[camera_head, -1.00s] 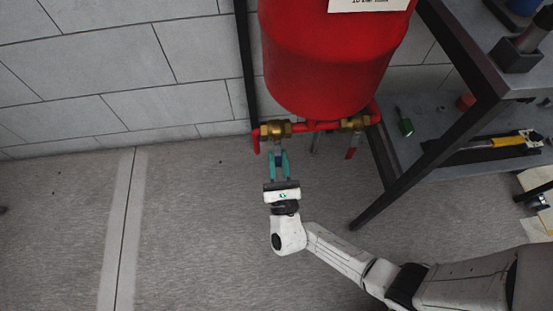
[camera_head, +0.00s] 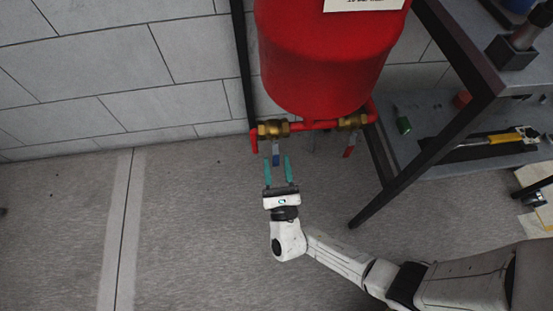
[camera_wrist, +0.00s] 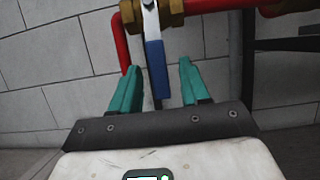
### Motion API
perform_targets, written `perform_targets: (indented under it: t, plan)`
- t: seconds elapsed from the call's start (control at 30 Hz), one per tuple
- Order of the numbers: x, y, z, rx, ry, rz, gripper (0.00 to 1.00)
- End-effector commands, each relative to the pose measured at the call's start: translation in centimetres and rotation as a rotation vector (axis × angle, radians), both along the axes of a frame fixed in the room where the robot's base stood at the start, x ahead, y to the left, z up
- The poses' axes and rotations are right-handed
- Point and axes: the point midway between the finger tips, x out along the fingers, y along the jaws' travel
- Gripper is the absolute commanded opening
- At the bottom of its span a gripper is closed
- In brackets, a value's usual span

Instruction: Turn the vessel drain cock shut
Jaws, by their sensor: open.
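A brass cock (camera_head: 273,129) with a blue lever (camera_head: 276,158) sits at the left end of the red pipe under the red vessel (camera_head: 325,55). The lever hangs down, roughly across the pipe run. In the wrist view the blue lever (camera_wrist: 157,68) hangs from the brass body (camera_wrist: 172,13), slightly tilted. My gripper (camera_head: 278,160) is open below the cock, its teal fingers either side of the lever's lower part, with a gap on both sides. The wrist view shows the same open fingers (camera_wrist: 159,75). A second brass cock (camera_head: 352,121) has a red lever (camera_head: 349,151) hanging down to the right.
A dark metal stand leg (camera_head: 378,190) slants down on the right, near the second cock. The block wall (camera_head: 140,80) stands behind. Floor (camera_head: 200,220) to the left is clear.

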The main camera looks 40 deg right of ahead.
Motion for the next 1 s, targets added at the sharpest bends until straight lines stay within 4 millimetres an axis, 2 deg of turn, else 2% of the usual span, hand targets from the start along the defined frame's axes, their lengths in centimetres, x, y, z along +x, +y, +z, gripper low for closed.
perform_targets:
  t: [0.3, 0.5, 1.0]
  plan:
    - [-4.6, 3.3, -2.4, -0.001, 0.005, 0.004, 0.46]
    - [-6.4, 4.6, -3.3, 0.0, 0.003, 0.001, 0.46]
    - [-6.9, 4.9, -3.6, -0.001, 0.002, -0.001, 0.46]
